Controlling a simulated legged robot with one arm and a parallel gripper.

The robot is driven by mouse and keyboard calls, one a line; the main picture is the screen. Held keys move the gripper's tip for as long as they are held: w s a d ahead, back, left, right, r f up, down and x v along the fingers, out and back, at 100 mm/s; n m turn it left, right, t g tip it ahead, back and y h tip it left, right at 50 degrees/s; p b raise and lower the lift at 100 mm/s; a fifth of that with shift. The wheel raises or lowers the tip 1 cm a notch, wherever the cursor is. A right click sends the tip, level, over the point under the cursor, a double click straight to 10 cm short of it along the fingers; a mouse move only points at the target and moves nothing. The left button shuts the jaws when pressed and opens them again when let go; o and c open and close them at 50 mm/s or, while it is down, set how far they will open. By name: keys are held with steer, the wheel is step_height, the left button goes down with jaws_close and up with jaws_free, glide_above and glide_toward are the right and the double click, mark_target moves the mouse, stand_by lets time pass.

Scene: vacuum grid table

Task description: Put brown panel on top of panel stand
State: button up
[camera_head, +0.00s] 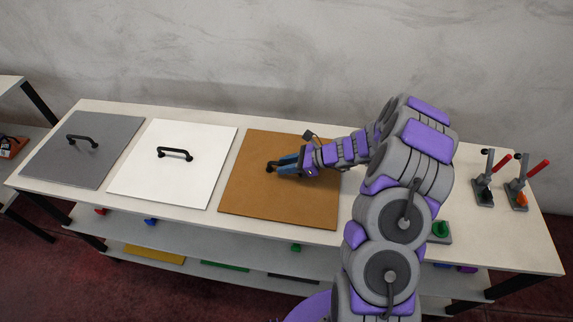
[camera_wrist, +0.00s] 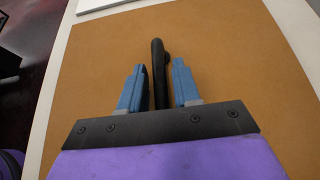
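The brown panel (camera_head: 255,200) lies flat on the white table, to the right of the white panel. It fills most of the wrist view (camera_wrist: 235,70). Its black handle (camera_wrist: 158,60) stands up from its surface. My gripper (camera_head: 278,167) is at the handle in the head view. In the wrist view, my gripper's two blue fingers (camera_wrist: 159,75) are on either side of the handle, with gaps showing; it is open. I cannot identify a panel stand.
A white panel (camera_head: 150,180) and a grey panel (camera_head: 65,155) with black handles lie to the left on the table (camera_head: 375,245). Two red-handled clamps (camera_head: 485,185) stand at the right end. A lower shelf (camera_head: 225,250) holds small coloured things.

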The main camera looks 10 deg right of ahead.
steer(key=shift+o, duration=0.9)
steer(key=p+v, duration=0.3)
steer(key=v, duration=0.9)
steer(key=shift+w, duration=0.1)
steer(key=s+a+r+n+g+h, duration=0.3)
steer(key=s+a+r+n+g, duration=0.3)
steer(key=s+a+r+n, duration=0.7)
steer(key=s+d+r+n+h, duration=0.1)
steer(key=s+r+n+h, duration=0.2)
steer(key=s, duration=0.8)
steer(key=s+d+r+n+h, duration=0.2)
steer(key=s+n+h, duration=0.3)
steer(key=s, duration=0.7)
steer(key=shift+s+d+r+n+g, duration=0.3)
steer(key=shift+r+n, duration=0.2)
steer(key=shift+n, duration=0.3)
